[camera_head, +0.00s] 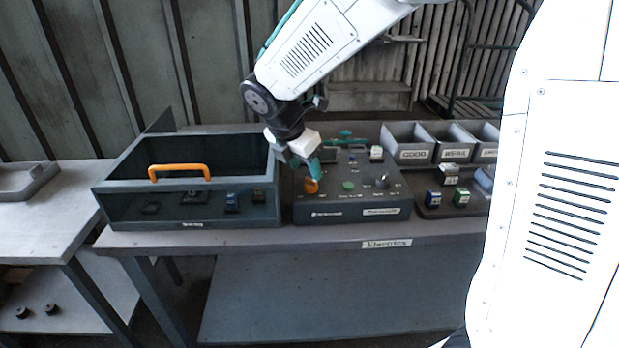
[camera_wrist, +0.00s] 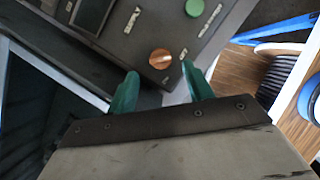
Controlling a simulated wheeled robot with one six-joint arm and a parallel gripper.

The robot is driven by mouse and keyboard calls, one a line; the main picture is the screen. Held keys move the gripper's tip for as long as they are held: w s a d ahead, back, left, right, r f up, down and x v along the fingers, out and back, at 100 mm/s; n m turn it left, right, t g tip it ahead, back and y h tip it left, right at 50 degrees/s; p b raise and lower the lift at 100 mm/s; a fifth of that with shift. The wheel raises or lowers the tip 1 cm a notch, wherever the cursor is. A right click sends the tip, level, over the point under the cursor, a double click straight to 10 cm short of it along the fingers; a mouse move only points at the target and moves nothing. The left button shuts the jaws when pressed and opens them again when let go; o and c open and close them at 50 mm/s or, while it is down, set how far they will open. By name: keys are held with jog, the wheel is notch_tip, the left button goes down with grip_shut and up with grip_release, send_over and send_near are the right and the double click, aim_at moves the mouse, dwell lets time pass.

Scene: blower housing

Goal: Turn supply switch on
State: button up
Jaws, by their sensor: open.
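The control box (camera_head: 352,213) stands on the bench, with an orange knob (camera_head: 311,186) at its left, a green button (camera_head: 348,186) in the middle and a dark knob (camera_head: 382,181) at its right. In the wrist view the orange knob (camera_wrist: 160,59) sits just beyond and between my two teal fingertips, with the green button (camera_wrist: 194,8) farther off. My gripper (camera_head: 314,170) is open above the orange knob. It also shows in the wrist view (camera_wrist: 158,78), its fingers apart. I cannot tell whether a finger touches the knob.
A dark open housing (camera_head: 255,206) with an orange handle (camera_head: 180,172) stands left of the control box. Grey labelled bins (camera_head: 410,140) and a tray with several small blocks (camera_head: 462,197) are at the right. The bench's front strip (camera_head: 300,238) is clear.

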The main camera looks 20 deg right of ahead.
aim_at(310, 180)
jog(key=x, duration=0.5)
jog(key=shift+c, duration=0.3)
jog(key=c, duration=0.9)
